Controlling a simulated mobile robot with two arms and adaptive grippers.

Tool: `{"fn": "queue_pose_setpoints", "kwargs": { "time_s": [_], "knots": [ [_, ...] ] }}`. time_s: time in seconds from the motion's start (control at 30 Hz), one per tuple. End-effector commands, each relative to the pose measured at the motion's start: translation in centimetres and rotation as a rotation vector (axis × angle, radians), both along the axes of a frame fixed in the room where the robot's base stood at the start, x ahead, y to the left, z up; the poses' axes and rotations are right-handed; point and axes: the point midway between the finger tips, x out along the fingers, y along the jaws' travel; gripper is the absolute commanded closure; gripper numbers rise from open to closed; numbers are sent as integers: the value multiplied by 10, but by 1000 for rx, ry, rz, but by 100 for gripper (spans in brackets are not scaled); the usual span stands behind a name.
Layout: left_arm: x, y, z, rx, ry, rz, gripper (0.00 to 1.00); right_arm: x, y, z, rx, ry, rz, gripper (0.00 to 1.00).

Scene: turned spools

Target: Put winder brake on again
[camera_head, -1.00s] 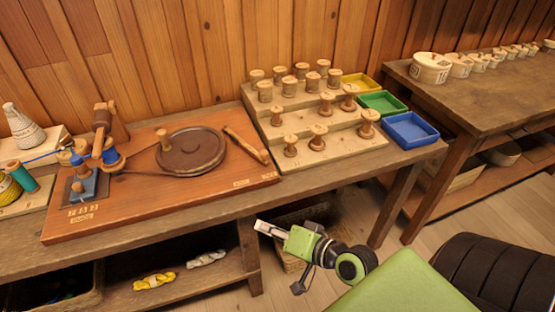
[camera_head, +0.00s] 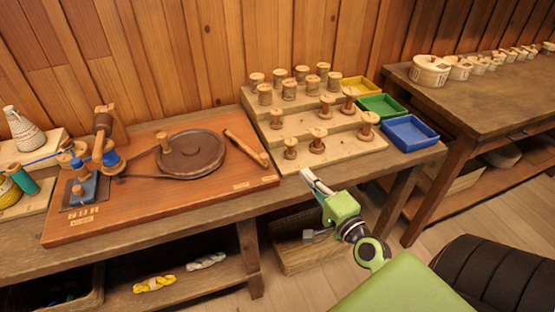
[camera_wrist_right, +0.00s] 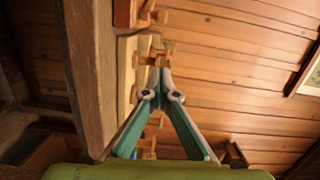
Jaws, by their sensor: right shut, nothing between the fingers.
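The winder sits on a reddish wooden board (camera_head: 210,190) on the bench. It has a dark round wheel (camera_head: 192,158) with an upright knob, and a post with blue thread (camera_head: 110,157) at its left end. A wooden lever (camera_head: 246,149), which looks like the brake, lies slantwise to the right of the wheel; I cannot tell whether it touches the rim. My right gripper (camera_head: 308,175) is shut and empty at the bench's front edge, right of the board and apart from the lever. Its closed fingertips (camera_wrist_right: 160,75) show in the wrist view. My left gripper is out of view.
A stepped wooden rack (camera_head: 340,142) of several spools stands right of the winder. Yellow, green and blue trays (camera_head: 410,133) sit beside it. A second table (camera_head: 475,85) holds several pale round containers. Yellow and white skeins lie on the shelf below.

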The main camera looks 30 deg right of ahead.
Motion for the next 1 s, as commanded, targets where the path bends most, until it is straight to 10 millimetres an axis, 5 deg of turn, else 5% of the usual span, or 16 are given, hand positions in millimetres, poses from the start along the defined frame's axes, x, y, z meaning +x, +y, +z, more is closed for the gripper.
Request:
{"fn": "queue_pose_setpoints", "kwargs": {
  "time_s": [0.5,0.7,1.0],
  "knots": [
    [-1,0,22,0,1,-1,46,97,-11,2,-1,-3,0,100],
    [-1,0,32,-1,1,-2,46,103,19,-2,2,0,1,100],
    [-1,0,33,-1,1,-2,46,106,28,-4,-2,0,1,100]
  ]
}}
